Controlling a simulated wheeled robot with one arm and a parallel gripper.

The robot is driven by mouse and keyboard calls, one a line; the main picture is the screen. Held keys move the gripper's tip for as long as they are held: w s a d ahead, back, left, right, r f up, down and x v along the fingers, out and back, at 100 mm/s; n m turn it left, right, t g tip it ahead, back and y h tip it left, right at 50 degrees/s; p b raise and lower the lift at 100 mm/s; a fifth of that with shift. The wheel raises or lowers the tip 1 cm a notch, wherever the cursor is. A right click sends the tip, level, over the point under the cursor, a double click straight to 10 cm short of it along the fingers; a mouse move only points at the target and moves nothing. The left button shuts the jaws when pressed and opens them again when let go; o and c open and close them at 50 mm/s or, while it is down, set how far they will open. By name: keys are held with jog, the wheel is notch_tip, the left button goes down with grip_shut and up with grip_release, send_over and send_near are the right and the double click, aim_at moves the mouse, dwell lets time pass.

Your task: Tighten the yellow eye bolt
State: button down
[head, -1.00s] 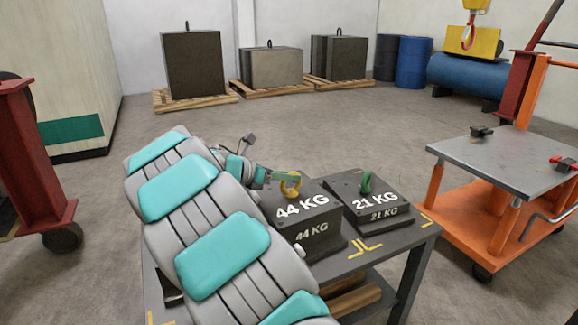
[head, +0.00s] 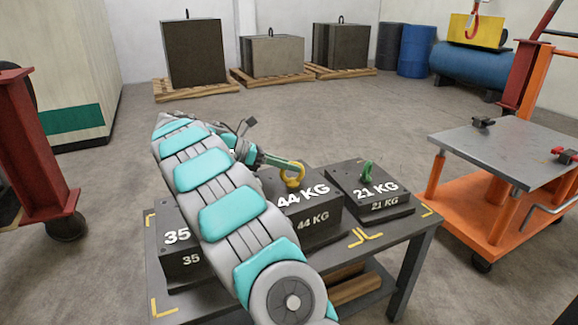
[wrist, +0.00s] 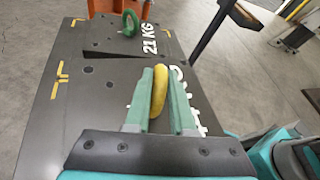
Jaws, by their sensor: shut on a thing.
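The yellow eye bolt (head: 292,176) stands upright in the top of the dark 44 KG block (head: 318,222) on the table. My gripper (head: 298,167) reaches it from the left in the head view. In the wrist view my gripper (wrist: 156,88) has its two green fingers on either side of the ring of the yellow eye bolt (wrist: 158,84), shut on it. The bolt's shank and the seat under the ring are hidden, so I cannot tell whether it sits flush.
A 21 KG block (head: 368,192) with a green eye bolt (head: 367,172) stands to the right, and a 35 KG block (head: 178,258) to the left, partly behind my arm. An orange cart (head: 480,218) stands right of the table (head: 395,240). Open floor lies behind.

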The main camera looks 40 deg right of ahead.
jog(key=shift+r, duration=0.1)
jog(key=c, duration=0.8)
grip_release()
jog(key=shift+o, duration=0.2)
